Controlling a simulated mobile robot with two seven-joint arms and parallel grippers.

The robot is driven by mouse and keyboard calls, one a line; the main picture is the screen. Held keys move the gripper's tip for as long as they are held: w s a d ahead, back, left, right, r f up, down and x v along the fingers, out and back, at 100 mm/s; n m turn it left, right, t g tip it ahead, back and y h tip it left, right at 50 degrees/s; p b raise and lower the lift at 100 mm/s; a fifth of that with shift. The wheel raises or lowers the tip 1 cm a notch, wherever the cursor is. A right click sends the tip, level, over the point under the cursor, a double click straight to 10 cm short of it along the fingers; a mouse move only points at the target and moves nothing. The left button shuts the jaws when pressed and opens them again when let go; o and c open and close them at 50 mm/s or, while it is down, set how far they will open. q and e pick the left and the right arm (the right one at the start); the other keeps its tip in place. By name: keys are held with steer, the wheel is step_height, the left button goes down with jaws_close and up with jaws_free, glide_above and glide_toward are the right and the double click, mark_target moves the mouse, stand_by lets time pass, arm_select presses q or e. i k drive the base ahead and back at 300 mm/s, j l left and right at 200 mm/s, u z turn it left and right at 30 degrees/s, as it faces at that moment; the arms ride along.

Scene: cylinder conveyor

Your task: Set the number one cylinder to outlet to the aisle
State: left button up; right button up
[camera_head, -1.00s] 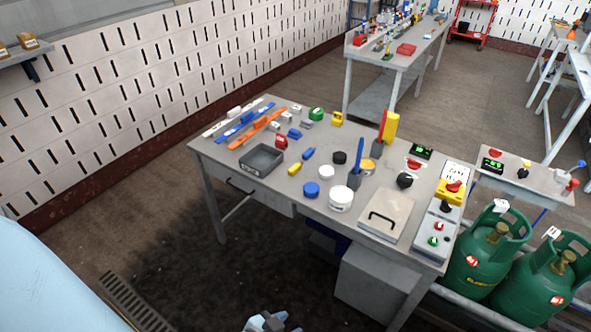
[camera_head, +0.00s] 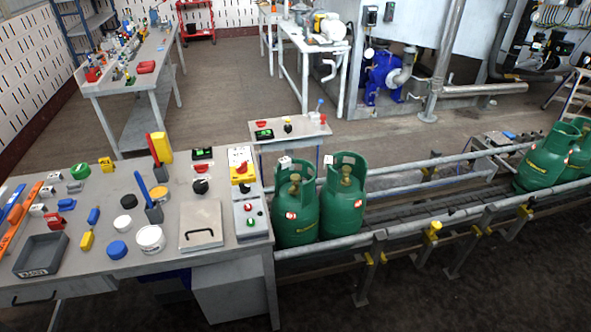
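Two green gas cylinders stand upright side by side at the left end of the conveyor (camera_head: 405,190), the left one (camera_head: 296,215) beside the workbench and the right one (camera_head: 343,205) close to it. Each has a collar, a brass-coloured valve and a small white tag near the top. The tag marks are too small to read, so I cannot tell which is number one. More green cylinders (camera_head: 545,160) stand farther along at the right, partly cut off by the picture edge. Neither of my grippers shows in the head view now.
A workbench (camera_head: 110,262) at left holds tools, jars, a grey tray (camera_head: 40,256) and a control box (camera_head: 251,216) with red and green knobs. Rails (camera_head: 480,212) border the conveyor. A small table (camera_head: 297,130) stands behind the cylinders. Open floor (camera_head: 400,305) lies in front.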

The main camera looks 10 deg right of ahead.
mark_target(296, 207)
steer(key=i+l+u, duration=0.35)
steer(key=l, duration=0.2)
steer(key=i+l+u, duration=0.35)
steer(key=l, duration=0.35)
steer(key=i+l+u, duration=0.15)
steer(key=l, duration=0.2)
steer(key=i+l+u, duration=0.2)
steer(key=l, duration=0.2)
steer(key=k+j, duration=0.05)
